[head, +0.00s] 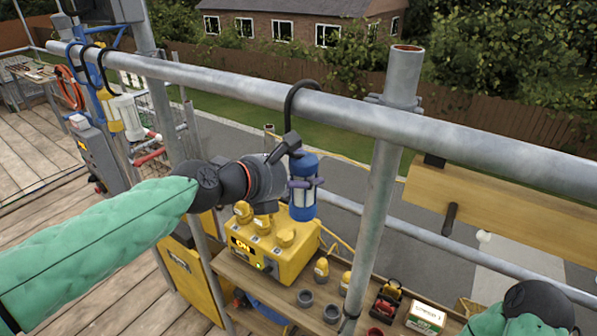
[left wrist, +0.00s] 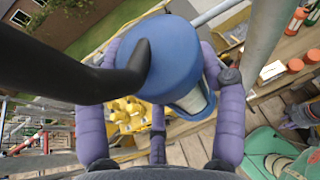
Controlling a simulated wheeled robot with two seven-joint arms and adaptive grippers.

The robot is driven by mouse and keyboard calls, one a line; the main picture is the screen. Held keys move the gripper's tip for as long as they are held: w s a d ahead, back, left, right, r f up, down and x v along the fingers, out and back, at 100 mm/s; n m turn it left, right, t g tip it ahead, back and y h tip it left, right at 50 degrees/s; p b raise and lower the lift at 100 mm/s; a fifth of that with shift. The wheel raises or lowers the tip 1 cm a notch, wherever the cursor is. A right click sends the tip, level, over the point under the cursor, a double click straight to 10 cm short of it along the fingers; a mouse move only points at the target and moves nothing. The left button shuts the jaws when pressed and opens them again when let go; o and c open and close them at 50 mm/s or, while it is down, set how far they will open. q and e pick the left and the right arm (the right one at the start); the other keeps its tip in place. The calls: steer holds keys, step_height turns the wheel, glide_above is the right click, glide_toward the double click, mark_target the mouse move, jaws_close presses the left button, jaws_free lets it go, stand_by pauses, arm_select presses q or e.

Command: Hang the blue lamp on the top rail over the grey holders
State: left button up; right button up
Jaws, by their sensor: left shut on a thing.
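The blue lamp (head: 303,203) is upright below the top rail (head: 235,86), in front of the street. Its black hook (head: 288,105) rises in front of the rail and curls over its top; whether it bears on the rail I cannot tell. My left gripper (head: 304,183) is shut around the lamp with its purple fingers. In the left wrist view the lamp's blue cap (left wrist: 160,60) and dark hook fill the upper middle. My right gripper is out of sight; only part of that arm shows.
An upright post (head: 378,180) crosses the rail to the lamp's right. A wooden beam (head: 500,208) is further right. A yellow-and-white lamp (head: 122,112) hangs at the left.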

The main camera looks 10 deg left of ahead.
arm_select(q)
steer(key=shift+r, duration=0.15)
steer(key=o, duration=1.8)
steer(key=shift+f, duration=0.2)
